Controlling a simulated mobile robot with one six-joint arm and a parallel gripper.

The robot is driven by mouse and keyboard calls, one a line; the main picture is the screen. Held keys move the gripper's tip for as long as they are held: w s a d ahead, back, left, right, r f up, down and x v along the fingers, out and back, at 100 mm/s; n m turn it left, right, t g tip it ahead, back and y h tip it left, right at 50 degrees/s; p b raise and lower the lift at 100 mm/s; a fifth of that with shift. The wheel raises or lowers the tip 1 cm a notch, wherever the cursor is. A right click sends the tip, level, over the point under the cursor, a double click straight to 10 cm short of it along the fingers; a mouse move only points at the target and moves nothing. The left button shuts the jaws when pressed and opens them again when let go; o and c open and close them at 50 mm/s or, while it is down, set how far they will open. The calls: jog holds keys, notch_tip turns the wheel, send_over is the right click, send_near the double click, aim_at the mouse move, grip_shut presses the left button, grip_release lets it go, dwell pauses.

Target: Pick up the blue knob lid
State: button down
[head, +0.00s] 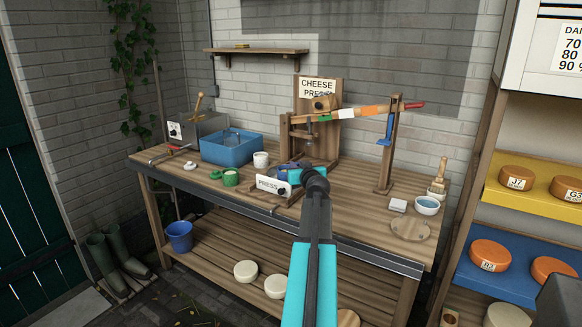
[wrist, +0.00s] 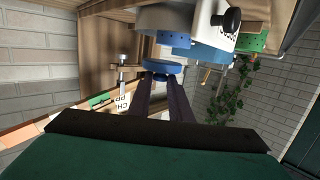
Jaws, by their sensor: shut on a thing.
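The blue knob lid (wrist: 162,67) is a round blue disc between the tips of my dark fingers in the wrist view. My gripper (wrist: 163,77) is shut on it; the fingers cover its knob. In the head view my gripper (head: 291,166) is over the bench in front of the cheese press, partly hidden by my arm. The lid is hard to make out there.
The white PRESS box (head: 272,185) with a black knob is close to my gripper. The wooden cheese press (head: 318,135) with its lever stands behind.

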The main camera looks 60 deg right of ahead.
jog(key=s+a+b, duration=0.1)
jog(key=s+a, duration=0.3)
jog(key=s, duration=0.2)
jog(key=shift+s+r, duration=0.2)
jog(key=shift+r, duration=0.2)
dwell(0.3)
